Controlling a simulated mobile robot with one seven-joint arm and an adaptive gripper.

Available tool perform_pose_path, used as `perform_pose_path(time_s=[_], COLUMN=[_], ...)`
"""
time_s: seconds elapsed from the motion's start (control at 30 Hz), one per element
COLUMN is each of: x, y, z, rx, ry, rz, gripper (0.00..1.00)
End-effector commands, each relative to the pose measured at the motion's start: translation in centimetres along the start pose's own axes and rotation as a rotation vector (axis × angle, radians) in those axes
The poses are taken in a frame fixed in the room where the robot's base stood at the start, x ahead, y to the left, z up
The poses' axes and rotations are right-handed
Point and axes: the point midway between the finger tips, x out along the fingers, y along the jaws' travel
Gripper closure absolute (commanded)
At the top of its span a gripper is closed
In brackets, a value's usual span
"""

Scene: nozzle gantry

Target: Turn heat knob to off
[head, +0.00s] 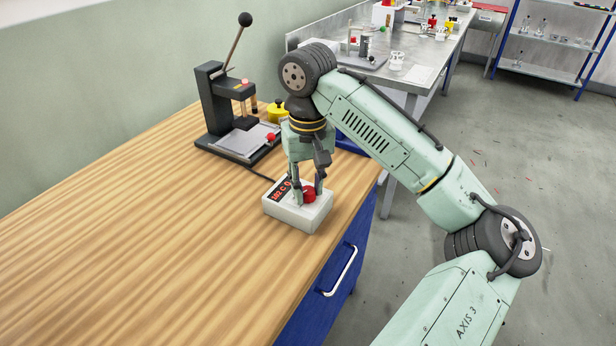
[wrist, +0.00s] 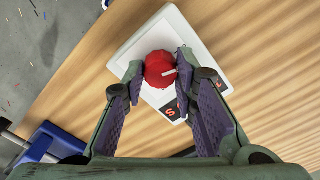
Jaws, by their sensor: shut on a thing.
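The heat knob (head: 308,194) is a round red knob on top of a white control box (head: 290,215) near the right edge of the wooden bench. The box has a dark display with red characters (head: 281,190). My gripper (head: 301,196) points down over the box, its fingers on either side of the knob. In the wrist view the red knob (wrist: 160,69) sits between the fingertips (wrist: 159,72), and a pale pointer mark on it points to the right. The display is partly hidden by the right finger there.
A black lever press (head: 225,105) with a tall handle stands behind the box on the bench (head: 150,230). A yellow container (head: 277,110) is beside it. A blue drawer with a white handle (head: 340,272) is below the bench edge. The bench's front left is clear.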

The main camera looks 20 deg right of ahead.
Motion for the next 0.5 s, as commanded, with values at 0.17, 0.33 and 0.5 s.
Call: perform_pose_path(time_s=[0.17, 0.33, 0.5], x=[-0.02, 0.0, 0.0], y=[-0.04, -0.04, -0.05], z=[-0.08, -0.08, -0.08], rx=[-0.137, -0.236, -0.301], ry=[0.004, 0.004, 0.004], rz=[0.0, 0.0, 0.0], gripper=[1.0, 1.0, 1.0])
